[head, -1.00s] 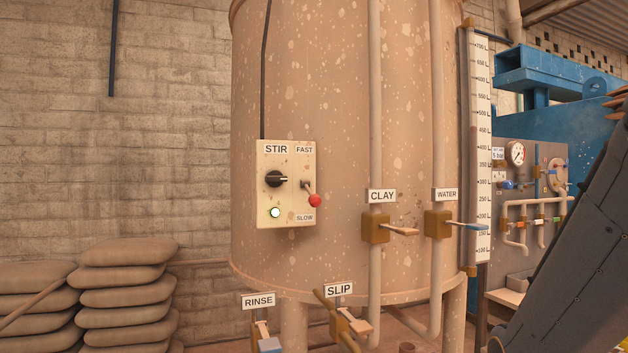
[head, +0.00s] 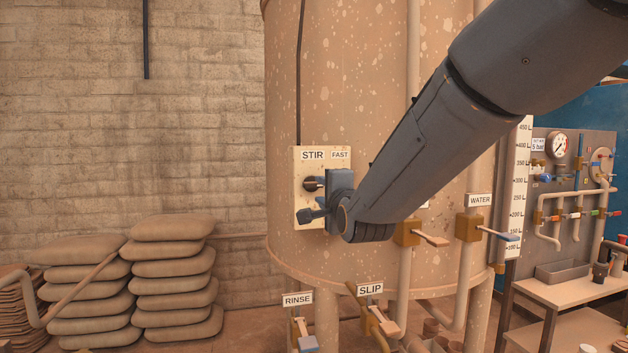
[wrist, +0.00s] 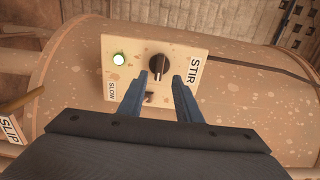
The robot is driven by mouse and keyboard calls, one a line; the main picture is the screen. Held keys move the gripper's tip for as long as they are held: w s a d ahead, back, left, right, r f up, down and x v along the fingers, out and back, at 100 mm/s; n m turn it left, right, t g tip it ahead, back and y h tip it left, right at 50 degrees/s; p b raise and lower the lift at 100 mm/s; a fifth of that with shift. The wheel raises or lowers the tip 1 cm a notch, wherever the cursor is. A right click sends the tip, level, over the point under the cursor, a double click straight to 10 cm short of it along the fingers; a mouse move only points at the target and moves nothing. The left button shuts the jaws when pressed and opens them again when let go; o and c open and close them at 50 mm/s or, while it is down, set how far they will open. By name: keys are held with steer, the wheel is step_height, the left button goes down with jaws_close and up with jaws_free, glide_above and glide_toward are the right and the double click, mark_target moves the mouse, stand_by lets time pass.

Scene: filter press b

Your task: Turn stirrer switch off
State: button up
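The stirrer switch is a black rotary knob (head: 309,185) on the cream STIR panel (head: 304,208). In the wrist view the knob (wrist: 158,64) has its pointer toward the picture's bottom, across from the panel's lit green lamp (wrist: 119,58). My gripper (wrist: 160,78) is open, its two blue-grey fingers on either side of the knob's pointer end. I cannot tell whether they touch it. In the head view my gripper (head: 316,198) is at the panel and hides the lamp and the speed lever. Part of the lever (wrist: 149,98) shows between the fingers; its red ball is hidden.
The panel is on a large speckled tank (head: 350,80). The CLAY valve (head: 408,233) is just right of my wrist, with the WATER valve (head: 468,227) beyond. RINSE (head: 303,335) and SLIP (head: 382,318) valves sit below. Stacked sacks (head: 172,280) stand at left.

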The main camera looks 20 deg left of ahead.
mark_target(314, 186)
steer(key=shift+p+x, duration=1.5)
steer(key=shift+x, duration=2.35)
steer(key=shift+d, duration=0.1)
steer(key=shift+f, duration=0.1)
jaws_close()
